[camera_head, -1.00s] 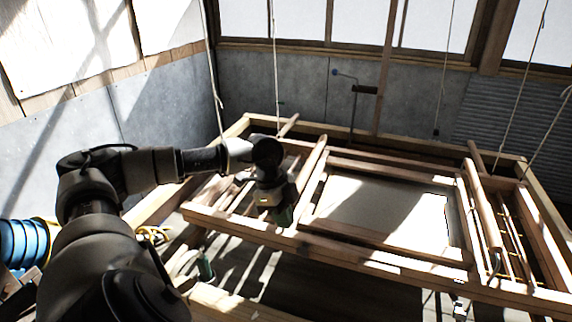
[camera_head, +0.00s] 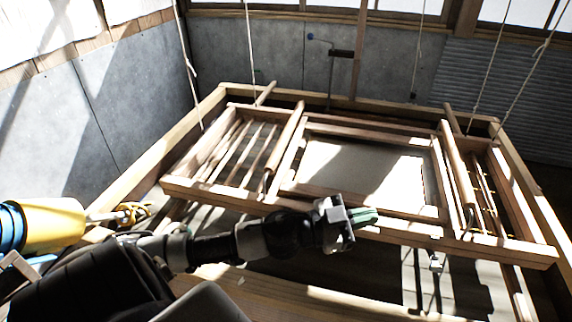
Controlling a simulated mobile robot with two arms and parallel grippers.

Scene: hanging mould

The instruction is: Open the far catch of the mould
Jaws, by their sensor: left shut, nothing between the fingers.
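The mould (camera_head: 225,195) is a wooden frame hanging on ropes, with a pale flat panel (camera_head: 335,168) in its middle and wooden rollers across it. My left gripper (camera_head: 372,215) has green fingers. It is shut and empty, in front of the mould's near rail in the picture and pointing right. A small metal fitting (camera_head: 437,262) hangs below the near rail, right of the gripper; whether it is a catch I cannot tell. I cannot make out the far catch clearly. My right gripper is not in view.
A larger timber frame (camera_head: 205,112) surrounds the mould. Ropes (camera_head: 252,50) run up from it. A crank handle (camera_head: 332,55) is on the back wall. The floor between the near beams is open.

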